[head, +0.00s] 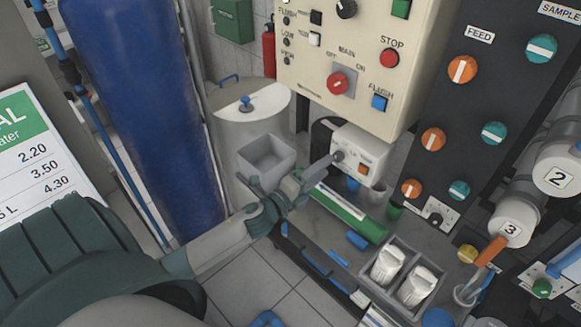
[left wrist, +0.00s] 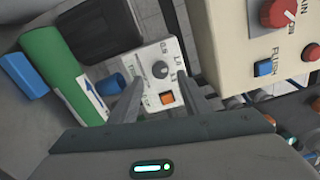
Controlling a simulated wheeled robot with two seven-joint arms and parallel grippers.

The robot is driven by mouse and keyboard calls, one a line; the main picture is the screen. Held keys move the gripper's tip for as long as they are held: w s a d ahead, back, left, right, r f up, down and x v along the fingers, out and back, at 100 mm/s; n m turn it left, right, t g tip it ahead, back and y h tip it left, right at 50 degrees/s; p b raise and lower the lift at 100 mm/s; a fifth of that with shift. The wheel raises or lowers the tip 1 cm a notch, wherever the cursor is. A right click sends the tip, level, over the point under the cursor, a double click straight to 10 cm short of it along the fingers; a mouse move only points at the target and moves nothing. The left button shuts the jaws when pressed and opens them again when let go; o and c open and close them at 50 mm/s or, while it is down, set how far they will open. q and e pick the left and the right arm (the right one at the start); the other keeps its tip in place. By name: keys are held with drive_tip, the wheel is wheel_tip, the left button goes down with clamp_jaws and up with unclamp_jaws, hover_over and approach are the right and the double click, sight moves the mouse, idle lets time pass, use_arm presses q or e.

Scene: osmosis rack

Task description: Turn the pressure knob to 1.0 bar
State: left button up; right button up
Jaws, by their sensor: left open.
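The pressure knob is a small dark grey knob (left wrist: 160,70) on the face of a white box (head: 372,150) with printed numbers around it and an orange switch (left wrist: 167,98). The numbers are too blurred to read the setting. In the head view the knob (head: 338,156) shows at the box's left side, close to my fingers. My left gripper (head: 320,170) points at the box, open and empty. In the left wrist view its two fingers (left wrist: 161,82) stand apart, left and right below the knob; I cannot tell whether they touch the box. My right gripper is not in view.
A cream control panel (head: 310,75) with a red main switch hangs close above the box. A green cylinder (head: 350,217) lies below it. A grey open bin (head: 266,158) is behind my left gripper. White filter cartridges (head: 388,266) stand at the lower right.

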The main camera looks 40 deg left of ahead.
use_arm(q)
drive_tip(key=s+a+b, duration=0.1)
drive_tip(key=s+b, duration=0.2)
drive_tip(key=s, duration=0.9)
drive_tip(key=shift+s+a, duration=0.15)
drive_tip(key=shift+a, duration=0.2)
